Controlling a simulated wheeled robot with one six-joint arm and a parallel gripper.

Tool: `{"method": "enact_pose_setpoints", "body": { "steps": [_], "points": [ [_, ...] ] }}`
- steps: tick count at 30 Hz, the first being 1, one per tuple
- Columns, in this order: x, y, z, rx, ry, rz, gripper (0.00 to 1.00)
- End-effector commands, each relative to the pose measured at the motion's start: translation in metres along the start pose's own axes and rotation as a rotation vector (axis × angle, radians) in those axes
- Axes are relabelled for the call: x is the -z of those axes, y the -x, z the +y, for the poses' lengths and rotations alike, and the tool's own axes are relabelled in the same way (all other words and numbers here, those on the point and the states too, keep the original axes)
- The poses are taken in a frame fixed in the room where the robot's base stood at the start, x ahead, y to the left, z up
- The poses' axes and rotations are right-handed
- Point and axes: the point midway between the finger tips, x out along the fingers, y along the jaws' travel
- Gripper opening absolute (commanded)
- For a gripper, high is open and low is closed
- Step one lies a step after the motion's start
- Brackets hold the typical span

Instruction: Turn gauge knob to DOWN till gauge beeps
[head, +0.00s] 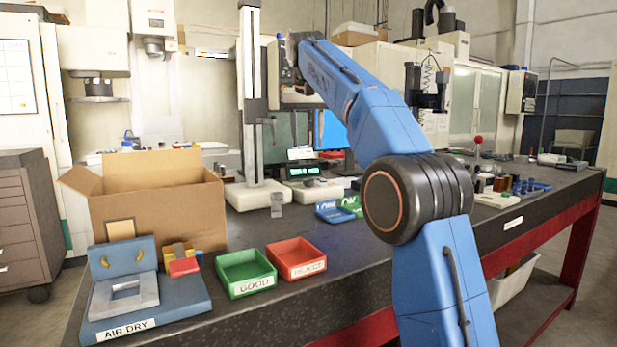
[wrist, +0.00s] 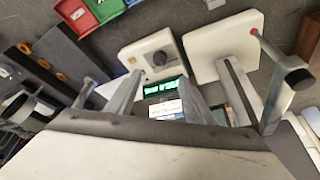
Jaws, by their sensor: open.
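The gauge (head: 313,190) is a pale unit with a lit green readout (head: 303,170), left of my arm on the bench in the head view. The text and knob marking are too small to read. My gripper (wrist: 162,24) is open, its metal fingers spread to either side in the wrist view. The knob shows between them, apart from both. In the head view the gripper is not clear.
A tall measuring column (head: 250,100) on a pale base (head: 258,196) stands just left of the gauge. Green (head: 246,285) and red (head: 297,270) trays, a cardboard box (head: 150,210) and a blue AIR DRY fixture (head: 180,298) are left.

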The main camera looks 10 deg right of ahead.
Motion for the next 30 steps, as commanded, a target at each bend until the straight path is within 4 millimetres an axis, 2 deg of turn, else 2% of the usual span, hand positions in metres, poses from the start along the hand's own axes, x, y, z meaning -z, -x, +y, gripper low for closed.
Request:
{"method": "enact_pose_setpoints", "body": {
  "steps": [18,24,30],
  "points": [
    [-0.001,-0.107,0.001,-0.002,-0.001,-0.003,0.48],
    [-0.001,-0.130,0.000,-0.001,-0.001,-0.002,0.48],
    [0.000,-0.138,0.000,0.000,0.000,0.000,0.48]
  ]
}}
